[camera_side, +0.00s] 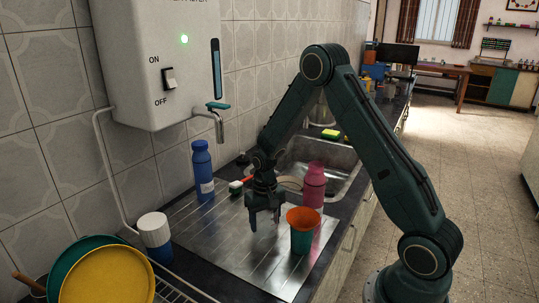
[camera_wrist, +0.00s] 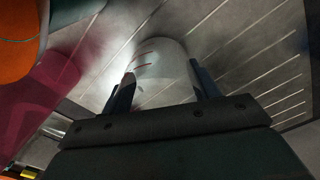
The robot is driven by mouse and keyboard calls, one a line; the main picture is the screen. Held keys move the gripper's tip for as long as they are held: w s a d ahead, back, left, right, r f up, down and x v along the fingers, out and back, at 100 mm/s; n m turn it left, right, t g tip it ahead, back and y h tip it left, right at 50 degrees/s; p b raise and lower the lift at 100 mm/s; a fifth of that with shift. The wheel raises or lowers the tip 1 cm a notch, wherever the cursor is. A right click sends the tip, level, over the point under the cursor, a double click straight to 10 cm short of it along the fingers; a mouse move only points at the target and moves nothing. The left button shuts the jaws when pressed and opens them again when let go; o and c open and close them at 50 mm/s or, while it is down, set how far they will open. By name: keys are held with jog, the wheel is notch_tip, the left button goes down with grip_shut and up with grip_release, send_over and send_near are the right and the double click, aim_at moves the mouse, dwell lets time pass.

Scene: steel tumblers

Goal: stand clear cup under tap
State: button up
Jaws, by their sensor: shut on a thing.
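The clear cup (camera_wrist: 165,72) shows in the wrist view between the two fingers of my gripper (camera_wrist: 163,80), with thin red marks on its side. My gripper (camera_side: 265,218) is shut on it, fingers pointing down over the steel drainboard (camera_side: 215,232). In the side view the see-through cup can hardly be made out between the fingers. I cannot tell whether it touches the drainboard. The tap (camera_side: 217,122) juts from the white water filter (camera_side: 158,60) on the wall, up and to the left of my gripper.
A blue bottle (camera_side: 203,172) stands left of my gripper, below the tap. An orange cup in a teal one (camera_side: 302,232) and a pink bottle (camera_side: 314,186) stand close on the right. A white-topped blue container (camera_side: 155,230) and plates (camera_side: 108,278) are at front left. The sink (camera_side: 325,160) lies behind.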

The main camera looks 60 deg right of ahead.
jog(key=shift+f, duration=0.3)
jog(key=shift+f, duration=0.15)
jog(key=o, duration=1)
jog(key=shift+r, duration=0.2)
notch_tip(320, 180, up, 12)
dwell(0.6)
